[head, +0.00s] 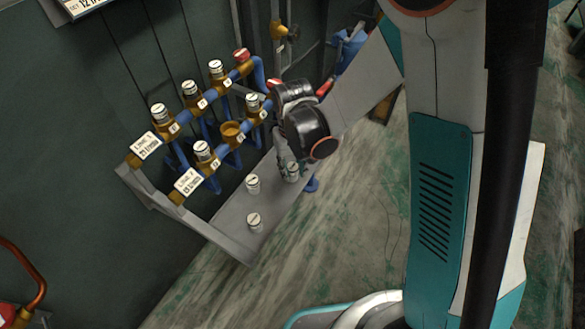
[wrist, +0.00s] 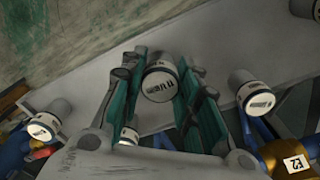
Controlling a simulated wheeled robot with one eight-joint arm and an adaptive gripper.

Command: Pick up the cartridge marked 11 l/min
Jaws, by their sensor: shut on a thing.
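A pale metal cartridge (wrist: 158,80) sits between the two fingers of my gripper (wrist: 160,92) in the wrist view. Its white end label shows small print that looks like 11 l/min, though it is hard to read. My gripper is shut on this cartridge. In the head view the held cartridge (head: 291,173) shows just under my gripper (head: 292,163), at the grey shelf (head: 222,208). I cannot tell whether its base touches the shelf. Two other cartridges, one nearer the middle (head: 252,184) and one near the front edge (head: 254,222), stand upright on the shelf.
Behind the shelf is a blue pipe rack with brass sockets, most holding white-topped cartridges (head: 191,92); one brass socket (head: 231,131) looks empty. Labels for Lowe 1 (head: 146,145) and Lowe 2 (head: 188,180) are on the left pipe ends. The floor at the right is open.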

